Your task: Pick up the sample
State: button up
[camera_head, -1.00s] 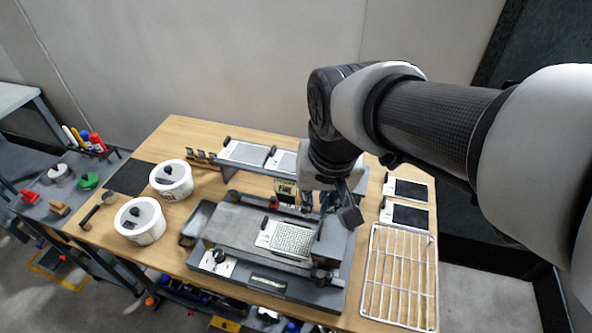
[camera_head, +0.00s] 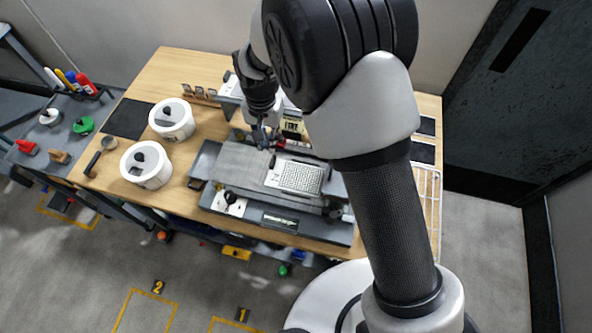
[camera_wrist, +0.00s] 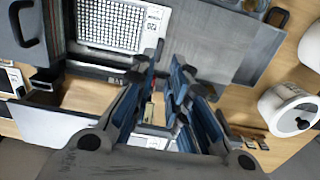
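Which piece is the sample is not marked. A white-framed plate with a fine grid face (camera_head: 296,177) lies on the grey machine bed, and it also shows at the top left of the wrist view (camera_wrist: 112,24). My gripper (camera_head: 264,140) is above the rear edge of the machine, behind and left of this plate. In the wrist view my gripper's two fingers (camera_wrist: 166,72) are apart with nothing between them. The plate lies beyond the left finger, not touching it. Other plates on the rear shelf (camera_wrist: 55,126) are partly hidden by my arm.
Two white lidded tubs (camera_head: 172,119) stand left of the machine (camera_head: 285,219). Dark-faced plates (camera_head: 422,152) and a wire rack (camera_head: 431,190) are at the right, partly behind my arm. A wall closes the back. A side bench with coloured tools (camera_head: 84,125) is at far left.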

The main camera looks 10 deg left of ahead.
jog(key=b, duration=0.1)
send_over(271, 166)
jog(key=f, duration=0.8)
jog(key=shift+w+f, duration=0.2)
jog(key=f+b, duration=0.1)
jog(key=f, duration=0.4)
jog(key=shift+s+a+f+b, duration=0.1)
jog(key=shift+s+f+b, duration=0.1)
jog(key=shift+b, duration=0.2)
jog(key=shift+r, duration=0.1)
jog(key=shift+c, duration=0.4)
grip_shut()
